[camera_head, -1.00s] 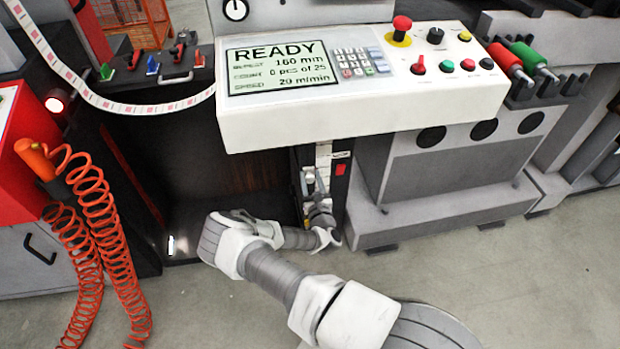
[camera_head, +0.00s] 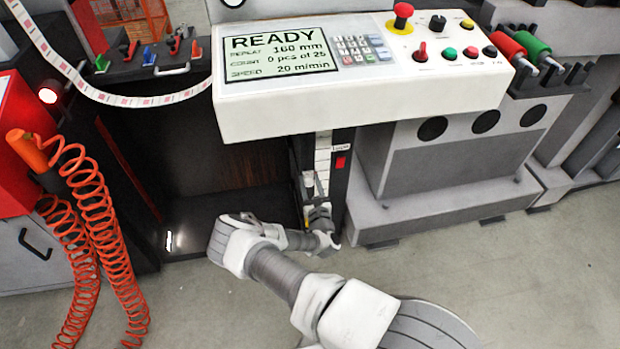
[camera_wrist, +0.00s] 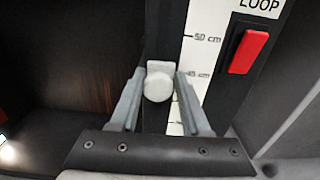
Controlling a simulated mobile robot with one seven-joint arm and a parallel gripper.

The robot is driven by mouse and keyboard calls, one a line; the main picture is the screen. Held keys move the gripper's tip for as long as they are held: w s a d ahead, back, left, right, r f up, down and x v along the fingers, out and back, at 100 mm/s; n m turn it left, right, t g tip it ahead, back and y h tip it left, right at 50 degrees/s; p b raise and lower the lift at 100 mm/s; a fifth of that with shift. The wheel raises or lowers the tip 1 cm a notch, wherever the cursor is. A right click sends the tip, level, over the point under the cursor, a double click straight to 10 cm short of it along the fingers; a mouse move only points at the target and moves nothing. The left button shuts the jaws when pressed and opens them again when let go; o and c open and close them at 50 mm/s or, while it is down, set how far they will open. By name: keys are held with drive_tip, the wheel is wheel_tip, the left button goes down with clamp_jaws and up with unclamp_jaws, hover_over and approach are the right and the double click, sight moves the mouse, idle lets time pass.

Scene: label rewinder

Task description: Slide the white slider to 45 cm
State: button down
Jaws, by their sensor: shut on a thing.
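The white slider (camera_wrist: 158,84) is a small plate with a round knob, standing on a dark upright rail beside a white scale strip (camera_wrist: 200,45). In the wrist view its knob is near the height of the 45 cm mark and below the 50 cm mark; the exact reading is hard to tell at this slant. My gripper (camera_wrist: 161,84) has one finger on each side of the knob and is shut on it. In the head view my gripper (camera_head: 314,190) is low on the post under the console, and the slider is small there.
A red block (camera_wrist: 249,52) sits right of the scale under the word LOOP. The white console (camera_head: 360,100) overhangs the post. A grey cabinet (camera_head: 450,165) stands close to the right. Orange coiled hoses (camera_head: 95,220) hang at the left. A dark recess is left of the post.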

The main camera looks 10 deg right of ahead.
drive_tip(key=shift+w+a, duration=0.1)
drive_tip(key=shift+a, duration=0.35)
drive_tip(key=shift+c, duration=2.4)
unclamp_jaws()
drive_tip(key=shift+r, duration=0.1)
drive_tip(key=shift+d, duration=0.1)
drive_tip(key=shift+d, duration=0.1)
drive_tip(key=s+p, duration=0.5)
drive_tip(key=s, duration=1.2)
drive_tip(key=shift+s+p, duration=0.25)
drive_tip(key=shift+p, duration=0.05)
